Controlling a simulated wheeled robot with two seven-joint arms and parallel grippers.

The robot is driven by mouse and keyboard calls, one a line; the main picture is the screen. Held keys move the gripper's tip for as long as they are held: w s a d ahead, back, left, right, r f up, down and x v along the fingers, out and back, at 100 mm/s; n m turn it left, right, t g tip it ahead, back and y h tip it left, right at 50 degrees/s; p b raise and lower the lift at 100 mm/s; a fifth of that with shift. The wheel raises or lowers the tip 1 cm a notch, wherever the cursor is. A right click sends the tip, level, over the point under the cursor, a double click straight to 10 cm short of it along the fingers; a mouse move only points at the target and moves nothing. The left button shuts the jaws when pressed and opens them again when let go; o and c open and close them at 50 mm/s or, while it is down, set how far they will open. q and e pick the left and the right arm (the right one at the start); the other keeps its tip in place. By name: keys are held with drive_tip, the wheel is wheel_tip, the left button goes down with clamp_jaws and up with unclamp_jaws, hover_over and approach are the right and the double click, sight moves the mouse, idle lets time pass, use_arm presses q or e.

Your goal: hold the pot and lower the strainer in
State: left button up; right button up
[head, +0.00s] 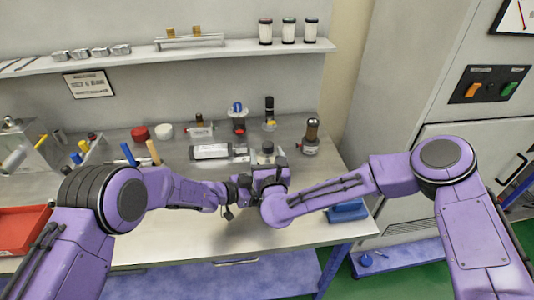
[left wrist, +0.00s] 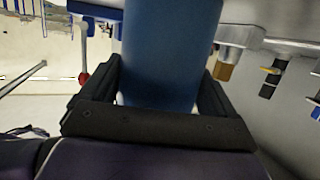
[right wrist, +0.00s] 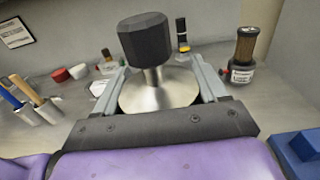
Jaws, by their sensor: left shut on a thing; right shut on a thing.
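A metal disc with a thick black knob (right wrist: 147,42), which looks like the strainer's top, sits between the fingers of my right gripper (right wrist: 160,88) in the right wrist view. That gripper is shut on it. The knob shows small in the head view (head: 267,148). A blue cylinder (left wrist: 168,55), which looks like the pot, fills the space between the fingers of my left gripper (left wrist: 158,90), which is shut on it. In the head view the two grippers are close together above the bench, and they hide the pot. I cannot tell how deep the strainer sits.
A jar with a brown top (head: 311,137) stands to the right on the bench. A labelled cylinder (head: 211,151) lies behind the grippers. A blue block (head: 349,210) is at the right front edge. A red tray (head: 22,230) is far left. The bench's front middle is clear.

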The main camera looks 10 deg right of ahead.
drive_tip(key=shift+f, duration=1.35)
drive_tip(key=o, duration=1.2)
drive_tip(key=shift+f, duration=0.1)
drive_tip(key=shift+s+f, duration=0.1)
drive_tip(key=shift+f, duration=0.05)
drive_tip(key=s, duration=1.1)
drive_tip(key=shift+s+r, duration=0.25)
drive_tip(key=shift+s, duration=0.15)
drive_tip(key=shift+d, duration=0.1)
